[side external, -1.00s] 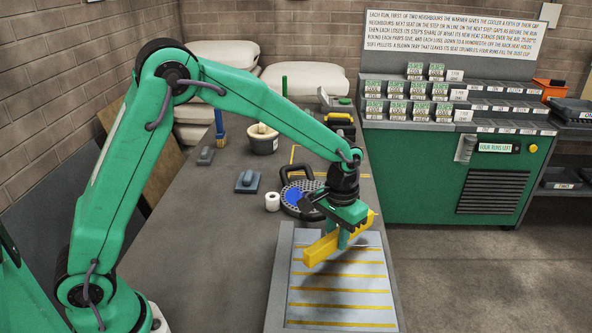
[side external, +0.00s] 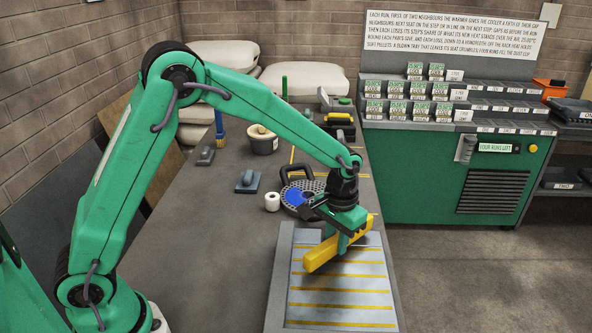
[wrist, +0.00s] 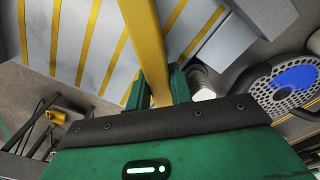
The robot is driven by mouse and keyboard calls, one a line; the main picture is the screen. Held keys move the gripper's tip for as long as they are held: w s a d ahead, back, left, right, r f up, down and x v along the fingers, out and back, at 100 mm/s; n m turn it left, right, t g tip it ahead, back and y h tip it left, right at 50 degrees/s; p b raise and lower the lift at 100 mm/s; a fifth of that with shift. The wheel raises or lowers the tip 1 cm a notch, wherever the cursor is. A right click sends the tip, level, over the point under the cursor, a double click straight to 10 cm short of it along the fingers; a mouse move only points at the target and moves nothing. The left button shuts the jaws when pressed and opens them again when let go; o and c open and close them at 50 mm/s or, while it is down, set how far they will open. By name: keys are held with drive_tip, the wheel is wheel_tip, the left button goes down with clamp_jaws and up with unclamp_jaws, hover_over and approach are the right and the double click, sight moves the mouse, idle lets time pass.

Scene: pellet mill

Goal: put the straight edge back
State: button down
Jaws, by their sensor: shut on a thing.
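The straight edge is a long yellow bar (side external: 325,256). My gripper (side external: 343,243) is shut on it and holds it near its middle, slanting over the far part of a grey tray (side external: 277,290) whose pale floor has yellow stripes. In the wrist view the yellow bar (wrist: 146,45) runs up from between the green fingers (wrist: 160,88). The bar's far end is partly hidden by my gripper in the side view. I cannot tell whether the bar touches the tray.
A round perforated disc (side external: 303,200) with a blue patch and a black handle lies just beyond the tray. A white roll (side external: 272,202) and a blue-grey float (side external: 248,181) lie left of it. A mortar-like pot (side external: 262,140) stands farther back.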

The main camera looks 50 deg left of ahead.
drive_tip(key=shift+f, duration=0.2)
drive_tip(key=shift+f, duration=0.35)
drive_tip(key=shift+f, duration=0.2)
idle(0.7)
unclamp_jaws()
idle(0.5)
drive_tip(key=shift+r, duration=0.2)
drive_tip(key=shift+r, duration=4.3)
